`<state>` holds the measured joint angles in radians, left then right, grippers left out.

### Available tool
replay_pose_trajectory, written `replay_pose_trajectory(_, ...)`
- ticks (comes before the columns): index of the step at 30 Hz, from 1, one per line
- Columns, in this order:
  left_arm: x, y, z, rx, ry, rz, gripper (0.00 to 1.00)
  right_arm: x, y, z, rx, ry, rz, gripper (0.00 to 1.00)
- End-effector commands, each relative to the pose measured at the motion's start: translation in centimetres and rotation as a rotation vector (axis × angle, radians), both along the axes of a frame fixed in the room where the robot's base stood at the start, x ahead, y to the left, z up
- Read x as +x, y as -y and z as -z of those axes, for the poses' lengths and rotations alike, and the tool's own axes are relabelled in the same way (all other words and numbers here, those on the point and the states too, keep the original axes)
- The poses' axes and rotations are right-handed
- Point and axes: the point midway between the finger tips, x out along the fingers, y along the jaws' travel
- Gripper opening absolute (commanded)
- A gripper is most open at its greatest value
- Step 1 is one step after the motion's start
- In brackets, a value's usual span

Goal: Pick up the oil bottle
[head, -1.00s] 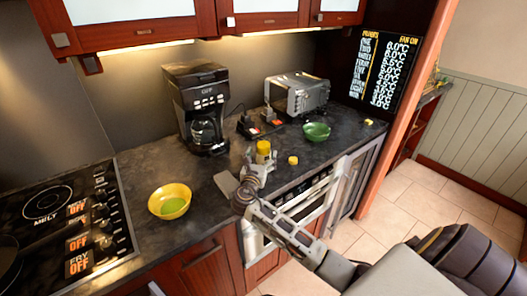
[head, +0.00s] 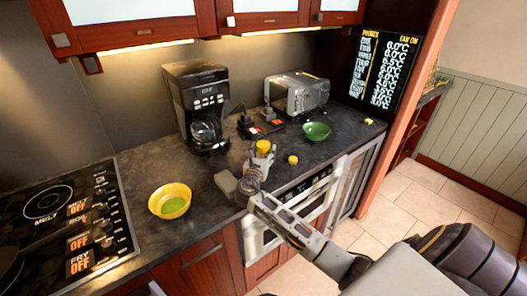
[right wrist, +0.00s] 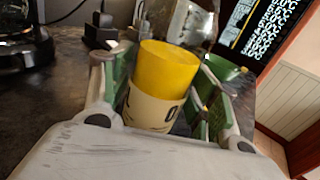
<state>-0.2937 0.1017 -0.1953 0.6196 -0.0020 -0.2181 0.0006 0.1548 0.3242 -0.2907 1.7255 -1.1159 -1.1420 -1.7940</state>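The bottle's lower part is hidden behind the gripper's palm. My left gripper is out of view.
A coffee maker (head: 197,108) stands behind and left of the bottle. A toaster oven (head: 297,93) and a green bowl (head: 316,131) are behind and right. A small yellow item (head: 293,160) lies close on the right. A yellow bowl (head: 170,201) and stove (head: 65,225) are left.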

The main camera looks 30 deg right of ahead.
Motion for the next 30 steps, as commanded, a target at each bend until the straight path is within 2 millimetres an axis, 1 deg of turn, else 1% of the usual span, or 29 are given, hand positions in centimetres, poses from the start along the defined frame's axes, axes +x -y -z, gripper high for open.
replay_pose_trajectory(1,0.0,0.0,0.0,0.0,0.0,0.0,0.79,0.0,0.0,0.0,0.0,0.0,0.0,0.48)
replay_pose_trajectory(8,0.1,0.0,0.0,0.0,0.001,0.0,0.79,0.0,0.0,0.0,0.0,0.0,0.0,0.19)
replay_pose_trajectory(16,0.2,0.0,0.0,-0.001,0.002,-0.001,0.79,0.0,0.0,-0.2,0.0,0.001,0.0,0.19)
replay_pose_trajectory(20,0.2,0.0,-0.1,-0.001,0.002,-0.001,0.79,0.0,0.0,-0.6,-0.001,0.002,0.0,0.19)
replay_pose_trajectory(26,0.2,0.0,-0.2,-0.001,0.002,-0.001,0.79,0.0,0.0,-2.6,0.001,0.005,-0.001,0.19)
replay_pose_trajectory(30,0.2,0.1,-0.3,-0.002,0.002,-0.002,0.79,0.0,0.0,-4.5,-0.001,0.005,0.0,0.19)
